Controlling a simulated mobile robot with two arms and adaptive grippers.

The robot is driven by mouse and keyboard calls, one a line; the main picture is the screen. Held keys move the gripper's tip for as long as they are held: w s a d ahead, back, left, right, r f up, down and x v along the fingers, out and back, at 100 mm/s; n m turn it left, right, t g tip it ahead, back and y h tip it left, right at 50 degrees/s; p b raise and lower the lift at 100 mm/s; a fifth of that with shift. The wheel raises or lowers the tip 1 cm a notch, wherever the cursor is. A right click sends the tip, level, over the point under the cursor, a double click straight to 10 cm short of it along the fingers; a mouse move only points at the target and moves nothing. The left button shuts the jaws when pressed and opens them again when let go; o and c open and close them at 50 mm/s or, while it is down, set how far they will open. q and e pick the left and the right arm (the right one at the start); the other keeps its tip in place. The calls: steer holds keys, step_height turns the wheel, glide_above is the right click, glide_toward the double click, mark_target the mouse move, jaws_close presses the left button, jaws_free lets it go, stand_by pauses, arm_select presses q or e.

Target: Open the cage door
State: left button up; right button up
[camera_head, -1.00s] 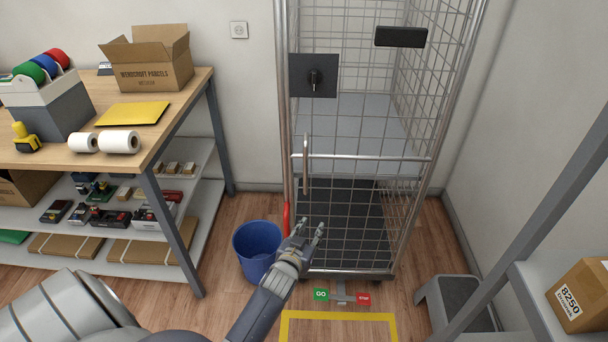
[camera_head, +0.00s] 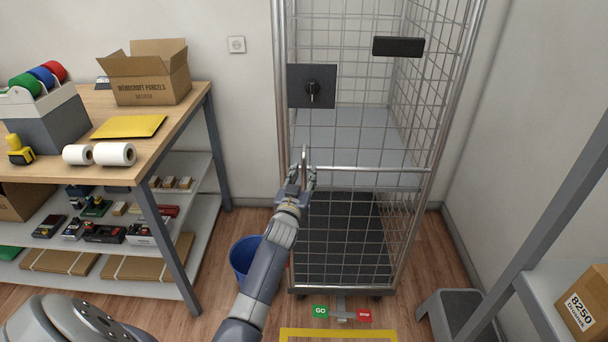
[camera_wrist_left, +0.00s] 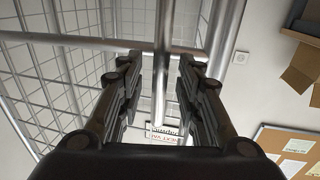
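The cage door (camera_head: 345,235) is a wire mesh panel on the front of a tall metal roll cage, and it looks closed. A dark latch plate (camera_head: 297,97) with a black knob (camera_head: 313,88) sits on its upper left. A vertical metal handle (camera_head: 304,155) stands below the plate. My left gripper (camera_head: 303,174) is at the lower part of this handle. In the left wrist view, the open fingers (camera_wrist_left: 162,70) stand either side of the vertical handle bar (camera_wrist_left: 163,42), with gaps showing on both sides. My right gripper is not in view.
A blue bucket (camera_head: 243,262) stands left of the cage base. Green GO (camera_head: 320,311) and red (camera_head: 364,316) pedals lie in front. A grey step stool (camera_head: 450,312) is at lower right. A workbench (camera_head: 185,105) stands left. Yellow-marked floor (camera_head: 338,332) lies ahead of the cage.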

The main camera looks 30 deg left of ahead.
arm_select(q)
steer(key=shift+w+a, duration=0.2)
steer(key=shift+w, duration=0.3)
jaws_close()
